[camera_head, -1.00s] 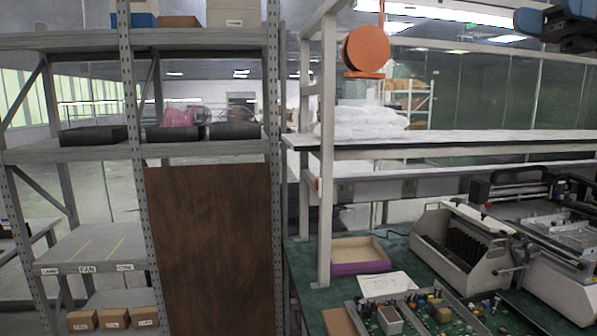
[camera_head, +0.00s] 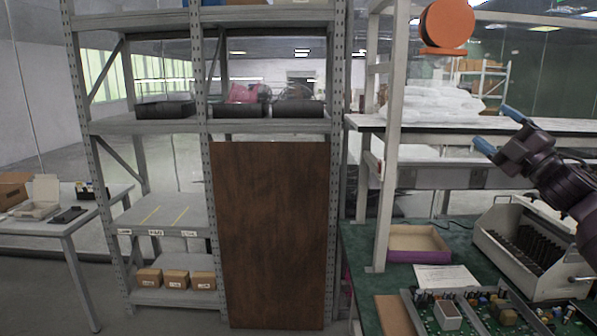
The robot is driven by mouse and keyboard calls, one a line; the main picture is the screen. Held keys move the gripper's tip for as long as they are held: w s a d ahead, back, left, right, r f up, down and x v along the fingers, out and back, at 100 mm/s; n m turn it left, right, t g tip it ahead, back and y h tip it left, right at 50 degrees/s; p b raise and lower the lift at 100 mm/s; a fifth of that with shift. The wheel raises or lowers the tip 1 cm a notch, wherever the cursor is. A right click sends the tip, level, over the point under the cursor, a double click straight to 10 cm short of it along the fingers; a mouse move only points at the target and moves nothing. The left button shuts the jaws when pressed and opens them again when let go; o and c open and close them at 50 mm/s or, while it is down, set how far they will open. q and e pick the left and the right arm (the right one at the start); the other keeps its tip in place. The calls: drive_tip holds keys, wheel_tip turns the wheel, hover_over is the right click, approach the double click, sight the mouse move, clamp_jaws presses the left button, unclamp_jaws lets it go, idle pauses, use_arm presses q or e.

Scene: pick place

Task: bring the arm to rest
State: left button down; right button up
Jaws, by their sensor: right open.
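My right gripper (camera_head: 499,132) shows at the right edge of the head view, its arm coming in from the right. Its two blue-tipped fingers are spread apart with nothing between them. It hangs in the air in front of the workbench shelf, above the grey slotted rack (camera_head: 535,240). My left gripper is out of view.
A green workbench (camera_head: 460,248) at right holds a purple-edged tray (camera_head: 418,244), a paper sheet (camera_head: 446,277) and circuit boards (camera_head: 480,310). A metal rack (camera_head: 150,126) with a brown panel (camera_head: 268,230) stands centre. A white table (camera_head: 75,222) is at left, with open floor before it.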

drive_tip(key=s+a+f+m+g+h, duration=0.1)
drive_tip(key=s+a+f+m+h, duration=0.2)
drive_tip(key=f, duration=0.9)
drive_tip(key=s+a+f+m+g+h, duration=0.15)
drive_tip(key=f+m, duration=0.45)
drive_tip(key=f, duration=0.6)
drive_tip(key=s+a+f+m+g+h, duration=0.2)
drive_tip(key=a+f+m+h, duration=0.15)
drive_tip(key=f, duration=0.75)
drive_tip(key=s+a+f+m+g+h, duration=0.1)
drive_tip(key=s+a+f+m+g, duration=0.2)
drive_tip(key=s+f, duration=0.9)
drive_tip(key=s+a+f+m+g+h, duration=0.1)
drive_tip(key=s+a+f+m+g, duration=0.2)
drive_tip(key=s+f, duration=0.8)
drive_tip(key=s+a+m, duration=0.2)
drive_tip(key=s+a, duration=0.1)
drive_tip(key=a, duration=0.1)
drive_tip(key=shift+s+f, duration=0.2)
drive_tip(key=shift+f, duration=0.2)
drive_tip(key=shift+c, duration=0.4)
